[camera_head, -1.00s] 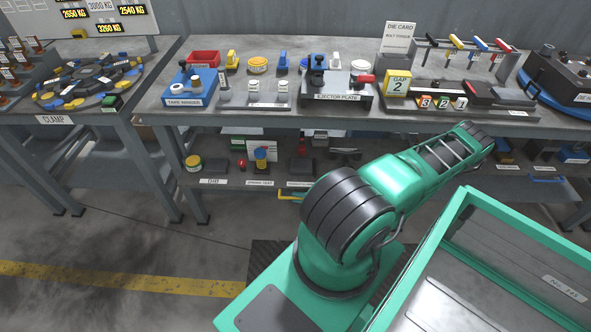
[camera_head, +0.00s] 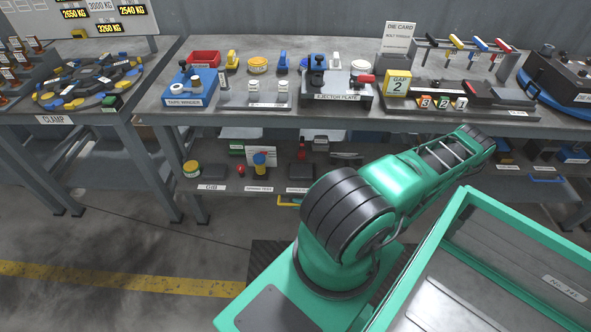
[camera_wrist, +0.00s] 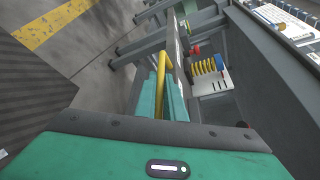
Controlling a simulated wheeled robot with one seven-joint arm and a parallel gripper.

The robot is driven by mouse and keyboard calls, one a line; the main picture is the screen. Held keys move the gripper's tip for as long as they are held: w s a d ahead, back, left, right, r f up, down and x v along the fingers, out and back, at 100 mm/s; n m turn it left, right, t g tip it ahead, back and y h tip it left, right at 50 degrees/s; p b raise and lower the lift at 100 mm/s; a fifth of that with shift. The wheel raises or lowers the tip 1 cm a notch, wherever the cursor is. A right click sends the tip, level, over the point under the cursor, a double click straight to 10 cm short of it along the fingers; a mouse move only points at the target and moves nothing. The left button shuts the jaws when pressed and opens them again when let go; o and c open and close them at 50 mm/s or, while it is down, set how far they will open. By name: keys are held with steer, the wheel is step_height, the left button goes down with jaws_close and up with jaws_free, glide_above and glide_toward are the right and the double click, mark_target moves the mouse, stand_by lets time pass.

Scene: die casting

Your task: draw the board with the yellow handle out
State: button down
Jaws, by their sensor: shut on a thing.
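The yellow handle (camera_wrist: 161,75) stands between the two teal fingers of my gripper (camera_wrist: 161,105) in the wrist view, and the gripper is shut on it. In the head view a bit of the yellow handle (camera_head: 287,202) shows under the front edge of the lower board (camera_head: 225,188). The board carries labels, a yellow-topped tin (camera_head: 192,168), a blue and yellow piece (camera_head: 259,164) and other small parts. Its grey front edge runs beside the handle in the wrist view. My gripper is hidden in the head view behind my arm.
The workbench top (camera_head: 150,103) above holds an ejector plate (camera_head: 337,92), a blue tray (camera_head: 190,88) and several tools. A blue handle (camera_head: 547,181) shows at the lower right. Bench legs (camera_head: 165,170) stand at left. The floor in front is open, with a yellow line (camera_head: 120,280).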

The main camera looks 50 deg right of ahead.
steer(key=shift+s+a, duration=0.3)
steer(key=shift+a, duration=0.15)
steer(key=shift+s+a, duration=0.65)
steer(key=shift+a, duration=0.1)
steer(key=shift+s+a, duration=0.1)
steer(key=shift+s+a, duration=0.55)
steer(key=shift+a, duration=0.1)
steer(key=c, duration=2.1)
jaws_free()
